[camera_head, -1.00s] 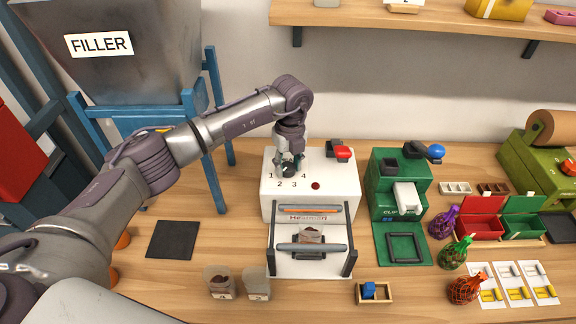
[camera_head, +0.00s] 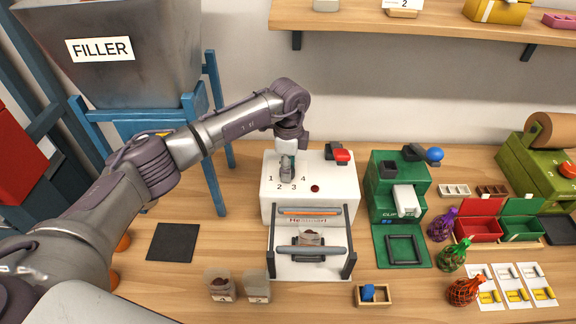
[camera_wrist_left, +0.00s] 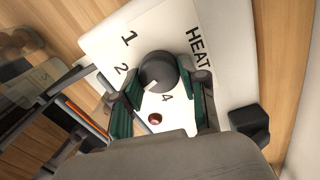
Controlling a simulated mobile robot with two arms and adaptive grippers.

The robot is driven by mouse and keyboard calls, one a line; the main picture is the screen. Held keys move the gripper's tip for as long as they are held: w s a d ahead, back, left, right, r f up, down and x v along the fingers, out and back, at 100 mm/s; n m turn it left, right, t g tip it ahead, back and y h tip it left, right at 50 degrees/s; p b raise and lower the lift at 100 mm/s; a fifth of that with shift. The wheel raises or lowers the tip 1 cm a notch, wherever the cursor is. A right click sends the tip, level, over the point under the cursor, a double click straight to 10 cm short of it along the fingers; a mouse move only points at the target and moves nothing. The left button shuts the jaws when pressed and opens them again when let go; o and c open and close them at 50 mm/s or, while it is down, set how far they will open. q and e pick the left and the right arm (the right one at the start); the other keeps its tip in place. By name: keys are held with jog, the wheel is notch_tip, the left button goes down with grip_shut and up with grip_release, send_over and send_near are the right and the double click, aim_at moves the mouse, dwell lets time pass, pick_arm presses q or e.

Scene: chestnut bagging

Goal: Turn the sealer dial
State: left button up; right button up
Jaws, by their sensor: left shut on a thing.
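The white sealer (camera_head: 345,185) stands on the table with numbers 1 to 4 and a red light on top. Its dark round dial (camera_wrist_left: 160,68) shows in the left wrist view; its white pointer mark faces the side between 2 and 4, where my finger covers the face. My left gripper (camera_head: 287,175) points down from above and is shut on the dial, one green-padded finger on each side. In the head view the gripper hides most of the dial. My right gripper is not in view.
A bag (camera_head: 309,238) sits between the sealer's front bars. The green clip machine (camera_head: 385,205) stands right of the sealer. Two small containers (camera_head: 219,285) stand in front, and a small wooden tray (camera_head: 374,303) lies to their right. A dark mat (camera_head: 173,242) lies left.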

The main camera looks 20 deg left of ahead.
pick_arm(q)
jog(key=shift+n, duration=0.6)
jog(key=o, duration=1.1)
jog(key=shift+o, duration=0.2)
jog(key=shift+r, duration=0.1)
notch_tip(320, 180, up, 12)
jog(key=shift+w, duration=0.25)
jog(key=shift+a, duration=0.1)
